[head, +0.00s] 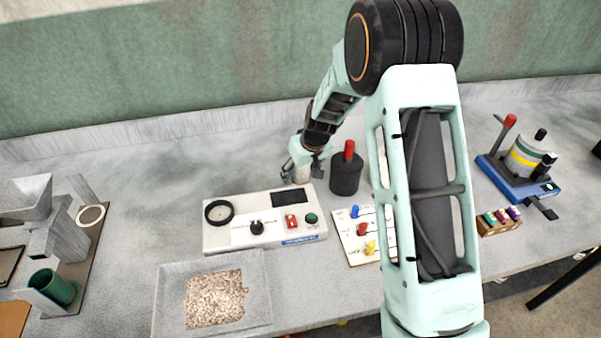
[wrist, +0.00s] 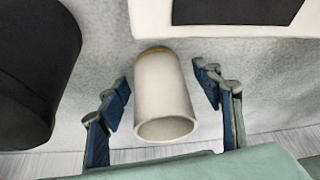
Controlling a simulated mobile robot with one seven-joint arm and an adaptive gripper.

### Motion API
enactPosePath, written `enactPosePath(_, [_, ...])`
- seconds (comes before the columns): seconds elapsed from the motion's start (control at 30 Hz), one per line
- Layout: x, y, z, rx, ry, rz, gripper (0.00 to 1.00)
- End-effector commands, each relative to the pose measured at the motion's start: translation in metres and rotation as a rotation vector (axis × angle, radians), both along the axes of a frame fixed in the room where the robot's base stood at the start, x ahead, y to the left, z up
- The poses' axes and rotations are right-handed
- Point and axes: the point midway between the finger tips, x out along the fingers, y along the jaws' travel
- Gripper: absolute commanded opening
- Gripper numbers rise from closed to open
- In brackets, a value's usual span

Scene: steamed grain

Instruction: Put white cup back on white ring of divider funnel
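The white cup (wrist: 163,90) is between the two fingers of my gripper (wrist: 163,94) in the wrist view, with visible gaps on both sides. My gripper is open and does not touch it. In the head view the white cup (head: 301,174) stands on the table behind the control box, partly hidden by my gripper (head: 304,171). At the far left is a grey divider funnel (head: 28,197) with a green cup (head: 55,288) below it.
A white control box (head: 265,236) is just in front of the cup. A black cylinder with a red knob (head: 346,173) stands close to its right. A grey tray (head: 168,305) of grain is in front. Free table lies between the funnel and the box.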

Motion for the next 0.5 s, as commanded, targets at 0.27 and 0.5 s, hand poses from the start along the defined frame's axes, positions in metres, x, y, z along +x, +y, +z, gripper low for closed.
enactPosePath(0.27, [-0.0002,-0.0001,0.0001,0.000,0.000,0.000,0.28])
enactPosePath(0.5, [-0.0001,-0.0002,0.0004,0.000,0.000,0.000,0.15])
